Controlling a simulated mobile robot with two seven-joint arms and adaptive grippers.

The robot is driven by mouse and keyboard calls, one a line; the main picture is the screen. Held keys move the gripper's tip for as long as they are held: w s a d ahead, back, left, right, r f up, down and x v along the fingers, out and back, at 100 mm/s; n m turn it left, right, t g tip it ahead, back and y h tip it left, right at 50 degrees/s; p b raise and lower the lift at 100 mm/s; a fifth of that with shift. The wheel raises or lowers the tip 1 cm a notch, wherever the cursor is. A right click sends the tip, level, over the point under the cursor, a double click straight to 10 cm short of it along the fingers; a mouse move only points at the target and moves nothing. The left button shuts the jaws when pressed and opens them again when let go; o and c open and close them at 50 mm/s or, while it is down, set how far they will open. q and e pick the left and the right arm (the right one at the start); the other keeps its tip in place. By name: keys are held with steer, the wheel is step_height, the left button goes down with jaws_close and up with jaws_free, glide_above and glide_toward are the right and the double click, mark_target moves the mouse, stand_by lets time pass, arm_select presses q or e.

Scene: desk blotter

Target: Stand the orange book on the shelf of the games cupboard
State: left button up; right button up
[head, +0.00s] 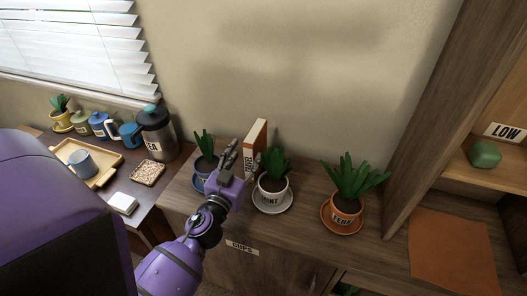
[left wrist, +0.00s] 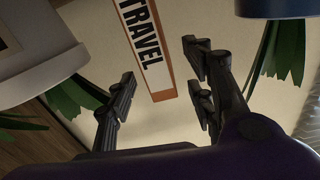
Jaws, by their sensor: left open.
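The orange book (head: 258,137) stands upright on the wooden sideboard by the wall, between two potted plants. Its white spine panel with TRAVEL shows in the left wrist view (left wrist: 143,45). My left gripper (head: 242,157) is open in front of the book. In the left wrist view its fingers (left wrist: 160,82) are spread, with the spine beyond and between them, apart from them. A wooden cupboard (head: 420,100) stands at the right, with a shelf (head: 460,178) labelled LOW; I see no games label. My right gripper is in neither view.
A blue-potted plant (head: 202,183) and a white-potted plant (head: 272,185) closely flank the book. A terracotta-potted plant (head: 345,205) stands further right. A green object (head: 485,154) sits on the cupboard shelf. An orange mat (head: 450,250) lies below. The desk at left is crowded.

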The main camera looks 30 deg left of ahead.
arm_select(q)
steer(key=shift+w+f+n, duration=0.15)
steer(key=shift+w+n, duration=0.25)
steer(key=shift+w, duration=0.2)
steer(key=p+x, duration=0.1)
steer(key=x, duration=0.6)
steer(key=shift+w+f, duration=0.1)
steer(key=shift+f, duration=0.05)
jaws_close()
